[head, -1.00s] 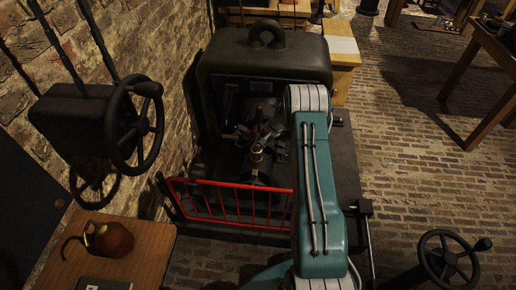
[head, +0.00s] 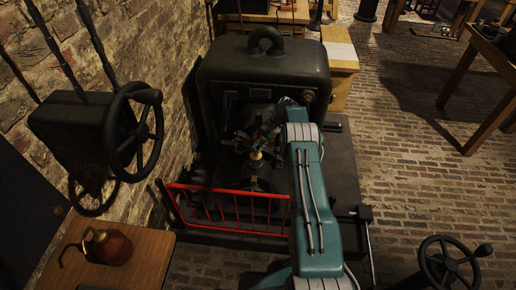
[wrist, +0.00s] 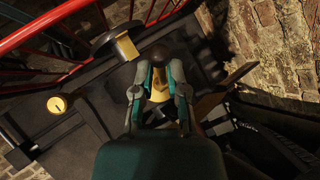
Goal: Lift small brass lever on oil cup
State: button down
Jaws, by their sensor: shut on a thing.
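In the head view a small brass oil cup (head: 256,157) stands on the dark machine, just below my gripper (head: 258,130). The gripper's fingers are dark and hard to separate from the machine there. In the wrist view my gripper (wrist: 158,80) is shut on a small brass piece (wrist: 159,87), which shows between its two fingers. I take this piece to be the lever; the fingers hide part of it. I cannot tell how far the lever is raised.
A red railing (head: 235,204) runs along the machine's (head: 262,62) front. A black handwheel (head: 134,125) is on the left, by the brick wall. A wooden table with a copper oil can (head: 108,246) is at lower left. Another handwheel (head: 447,258) is at lower right. Brick floor is open at right.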

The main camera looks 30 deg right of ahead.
jog(key=shift+w+r, duration=0.15)
jog(key=shift+r, duration=0.15)
jog(key=c, duration=0.6)
grip_release()
notch_tip(320, 180, up, 10)
jog(key=shift+f, duration=0.15)
